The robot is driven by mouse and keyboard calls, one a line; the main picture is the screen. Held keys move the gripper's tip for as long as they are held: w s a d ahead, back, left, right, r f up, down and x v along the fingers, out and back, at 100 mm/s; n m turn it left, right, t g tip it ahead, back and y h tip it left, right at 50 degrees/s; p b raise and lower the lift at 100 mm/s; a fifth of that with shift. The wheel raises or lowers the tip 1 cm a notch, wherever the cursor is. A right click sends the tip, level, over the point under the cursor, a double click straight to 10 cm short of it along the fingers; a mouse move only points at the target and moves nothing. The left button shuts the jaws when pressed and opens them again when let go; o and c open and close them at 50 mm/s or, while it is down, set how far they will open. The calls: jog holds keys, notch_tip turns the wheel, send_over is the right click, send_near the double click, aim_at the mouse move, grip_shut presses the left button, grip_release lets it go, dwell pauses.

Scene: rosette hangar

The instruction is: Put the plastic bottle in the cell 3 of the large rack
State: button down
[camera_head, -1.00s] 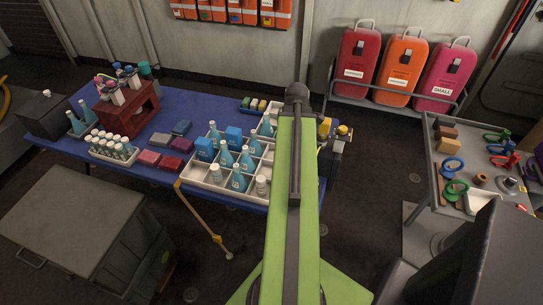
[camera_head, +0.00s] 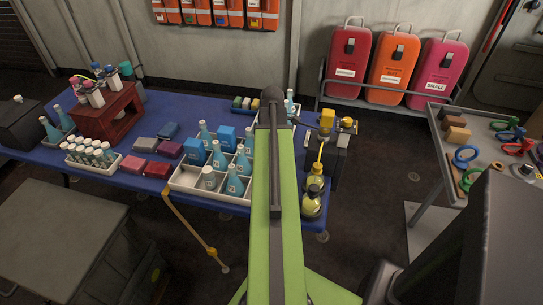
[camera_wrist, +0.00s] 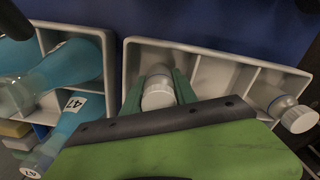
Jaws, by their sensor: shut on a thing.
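The large rack (camera_head: 205,194) is a pale tray with cells on the blue table, partly hidden behind my arm in the head view. It holds several teal bottles (camera_head: 219,160), blue boxes (camera_head: 195,151) and a white-capped bottle (camera_head: 208,178). In the wrist view, my gripper (camera_wrist: 159,88) has its green fingers shut on a white-capped plastic bottle (camera_wrist: 158,93). The bottle is over or in a cell of a pale rack (camera_wrist: 215,53); its depth is unclear. The cell to its right looks empty. Another clear bottle with a white cap (camera_wrist: 298,118) lies in view farther right.
A small rack of white-capped vials (camera_head: 92,155) and a dark red stand (camera_head: 108,118) are at left. A grey side table (camera_head: 483,145) with tools is at right. Dark floor lies between the tables.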

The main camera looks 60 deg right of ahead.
jog(key=c, duration=1.3)
grip_release()
jog(key=shift+o, duration=0.2)
notch_tip(320, 180, up, 12)
jog(key=p, duration=1.2)
jog(key=shift+r, duration=0.15)
